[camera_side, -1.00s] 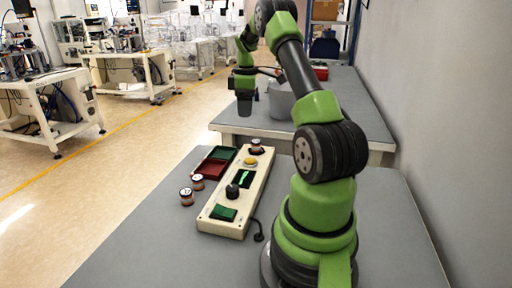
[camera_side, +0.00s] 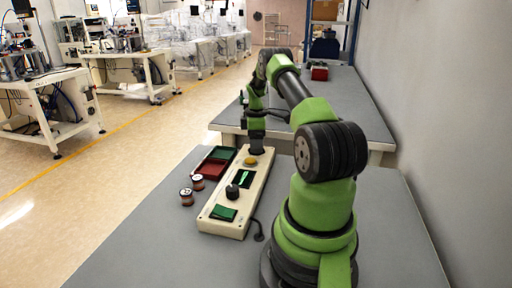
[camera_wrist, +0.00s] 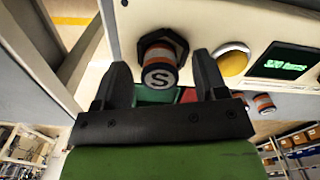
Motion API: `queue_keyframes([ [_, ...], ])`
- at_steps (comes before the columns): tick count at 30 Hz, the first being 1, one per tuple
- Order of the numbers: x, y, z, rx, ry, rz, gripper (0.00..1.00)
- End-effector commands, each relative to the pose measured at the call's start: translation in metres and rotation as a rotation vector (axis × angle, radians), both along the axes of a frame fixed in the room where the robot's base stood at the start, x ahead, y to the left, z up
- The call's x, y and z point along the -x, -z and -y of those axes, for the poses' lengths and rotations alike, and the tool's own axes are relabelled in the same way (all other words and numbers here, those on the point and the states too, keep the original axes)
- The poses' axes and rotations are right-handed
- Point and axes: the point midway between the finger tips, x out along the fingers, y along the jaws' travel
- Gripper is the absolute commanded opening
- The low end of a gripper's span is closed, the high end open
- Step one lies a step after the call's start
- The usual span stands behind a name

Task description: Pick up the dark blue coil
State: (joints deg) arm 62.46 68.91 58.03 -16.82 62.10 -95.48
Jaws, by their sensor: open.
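A coil (camera_wrist: 160,66) with an orange and white band, a dark rim and an "S" on its end sits in a black hexagonal seat on the control panel. My gripper (camera_wrist: 163,62) is open around it, one finger on each side; contact is not clear. In the side view my gripper (camera_side: 256,148) is low over the panel's far end and hides that coil. Two more banded coils stand on the table left of the panel, a nearer one (camera_side: 187,197) and a farther one (camera_side: 198,182). I cannot make out a dark blue coil.
A second table behind holds a red box (camera_side: 319,72). The near left table top is clear.

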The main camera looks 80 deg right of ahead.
Motion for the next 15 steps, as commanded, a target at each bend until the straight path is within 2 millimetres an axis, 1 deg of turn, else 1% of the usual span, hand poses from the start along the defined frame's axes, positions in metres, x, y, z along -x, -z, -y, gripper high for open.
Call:
queue_keyframes([
  [7,-0.0001,0.0019,0.0002,0.001,0.001,0.0,0.66],
  [8,0.0,0.0019,0.0002,0.001,0.001,0.0,0.59],
  [9,0.0,0.0018,0.0002,0.001,0.001,0.0,0.5],
  [11,0.0001,0.0018,0.0001,0.001,0.001,0.0,0.36],
  [12,0.0001,0.0018,0.0001,0.001,0.001,0.0,0.27],
  [14,0.0001,0.0017,0.0001,0.001,0.001,0.0,0.13],
  [15,0.0001,0.0017,0.0001,0.001,0.001,0.0,0.12],
])
